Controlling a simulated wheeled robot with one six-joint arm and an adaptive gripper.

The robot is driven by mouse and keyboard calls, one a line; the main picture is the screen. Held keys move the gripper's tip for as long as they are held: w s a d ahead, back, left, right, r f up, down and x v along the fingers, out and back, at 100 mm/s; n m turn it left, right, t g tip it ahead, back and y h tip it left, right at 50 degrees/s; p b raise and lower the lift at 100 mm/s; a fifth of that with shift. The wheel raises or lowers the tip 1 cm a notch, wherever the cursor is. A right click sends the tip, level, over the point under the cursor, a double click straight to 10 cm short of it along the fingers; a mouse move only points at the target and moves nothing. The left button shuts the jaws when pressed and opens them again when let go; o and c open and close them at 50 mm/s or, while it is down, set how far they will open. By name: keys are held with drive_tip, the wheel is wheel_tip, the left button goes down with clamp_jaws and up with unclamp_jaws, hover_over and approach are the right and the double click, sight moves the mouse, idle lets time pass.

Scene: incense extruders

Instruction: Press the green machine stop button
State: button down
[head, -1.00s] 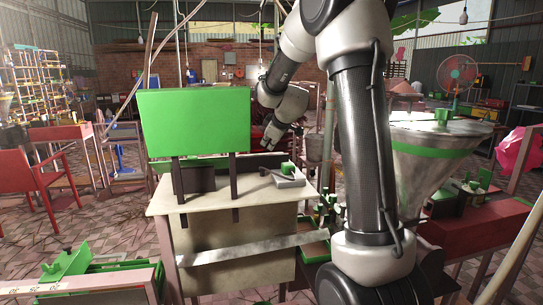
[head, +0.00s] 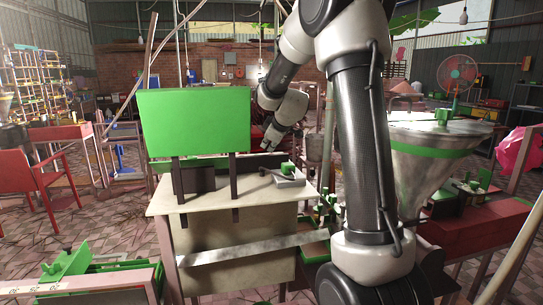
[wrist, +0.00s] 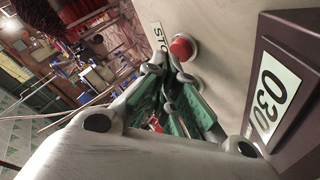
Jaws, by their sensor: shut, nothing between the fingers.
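The green machine has a big green panel (head: 195,122) on dark posts over a pale table (head: 240,228). In the wrist view a round red button (wrist: 183,47) sits on a pale surface beside a partly hidden plate reading "STO" (wrist: 157,36). My gripper (wrist: 165,62) is shut and empty, its fingertips close to the button's lower left edge. I cannot tell whether they touch it. In the head view my gripper (head: 268,146) is right of the green panel, above the table's far side. The button does not show in that view.
A dark box with a number label "030" (wrist: 278,90) stands right of the button. On the table lies a small grey block with a green knob (head: 288,174). A large metal funnel with a green band (head: 432,150) stands to the right. A red chair (head: 38,180) is at left.

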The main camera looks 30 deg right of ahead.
drive_tip(key=shift+f, duration=0.5)
idle(0.5)
drive_tip(key=shift+r, duration=0.95)
drive_tip(key=shift+r, duration=0.1)
drive_tip(key=shift+r, duration=2.4)
